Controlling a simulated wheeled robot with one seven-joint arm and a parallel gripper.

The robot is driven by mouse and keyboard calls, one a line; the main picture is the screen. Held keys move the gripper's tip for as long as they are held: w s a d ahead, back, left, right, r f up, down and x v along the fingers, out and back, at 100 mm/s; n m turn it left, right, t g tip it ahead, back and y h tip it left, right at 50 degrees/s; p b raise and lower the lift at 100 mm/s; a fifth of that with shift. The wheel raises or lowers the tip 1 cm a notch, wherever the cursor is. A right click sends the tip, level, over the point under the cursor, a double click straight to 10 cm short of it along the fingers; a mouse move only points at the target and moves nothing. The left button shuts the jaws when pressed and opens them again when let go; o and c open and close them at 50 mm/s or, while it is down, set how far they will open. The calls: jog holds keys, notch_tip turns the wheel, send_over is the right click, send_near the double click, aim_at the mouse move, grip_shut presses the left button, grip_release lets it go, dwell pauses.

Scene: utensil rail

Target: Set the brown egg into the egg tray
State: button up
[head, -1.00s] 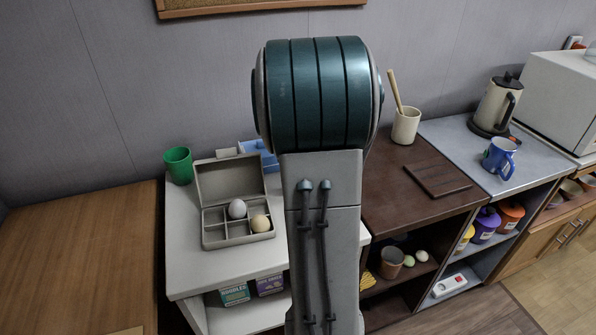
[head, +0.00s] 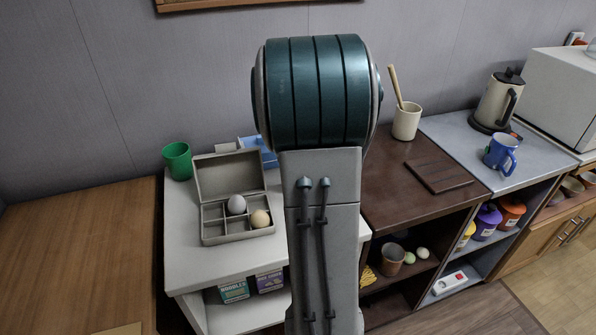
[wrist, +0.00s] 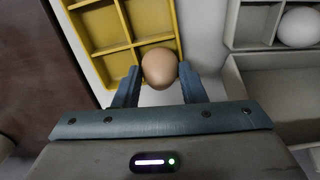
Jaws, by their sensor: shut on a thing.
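The brown egg (wrist: 159,67) is between the fingertips of my gripper (wrist: 160,85) in the wrist view, and the gripper is shut on it. A yellow tray with square compartments (wrist: 110,48) is beneath and beyond it. The egg overlaps the tray's near right corner, and its height over the tray cannot be told. In the head view my arm hides the gripper, this egg and the yellow tray. A grey lidded box with compartments (head: 228,240) stands open on the white counter, holding a white egg (head: 236,204) and a cream egg (head: 260,218).
The grey box also shows at the right of the wrist view (wrist: 275,58), close to the yellow tray. A green cup (head: 178,160) and a blue object (head: 258,150) stand behind on the counter. A brown counter (head: 400,220) with a utensil crock (head: 406,121) lies to the right.

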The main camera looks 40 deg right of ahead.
jog(key=shift+f, duration=0.4)
dwell(0.3)
jog(key=o, duration=0.7)
jog(key=shift+r, duration=0.1)
notch_tip(320, 180, up, 14)
jog(key=shift+d+f+p, duration=0.1)
jog(key=shift+f+p, duration=0.1)
jog(key=shift+p, duration=0.3)
jog(key=s+a+f+n+t+p, duration=0.1)
jog(key=s+a, duration=0.3)
jog(key=a, duration=0.4)
jog(key=s+a+f+n+t+p, duration=0.1)
jog(key=s+a+p, duration=0.1)
jog(key=s+a, duration=0.3)
jog(key=s+a+f+n+p, duration=0.2)
jog(key=s+a, duration=0.2)
jog(key=a, duration=0.6)
jog(key=shift+s+a+t, duration=0.35)
jog(key=shift+a+t, duration=0.05)
